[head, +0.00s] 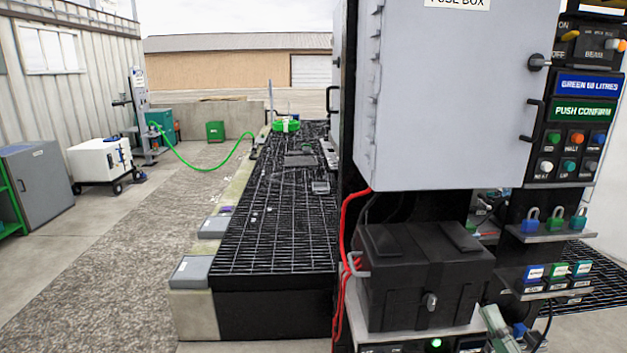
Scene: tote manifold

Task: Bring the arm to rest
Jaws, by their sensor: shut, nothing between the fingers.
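My gripper and arm do not show clearly anywhere in the head view, so I cannot see the pose of the arm. The task names no other object. Close on the right stands a panel with a grey fuse box (455,95), its door shut. Below it sits a black lidded case (425,275) with a latch on its front.
A control panel (575,140) with buttons is at the right edge, above a shelf of padlocks (555,222). Red cables (345,240) hang beside the case. A black grated platform (275,230) runs back in the middle. Gravel ground (130,240) at left is open.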

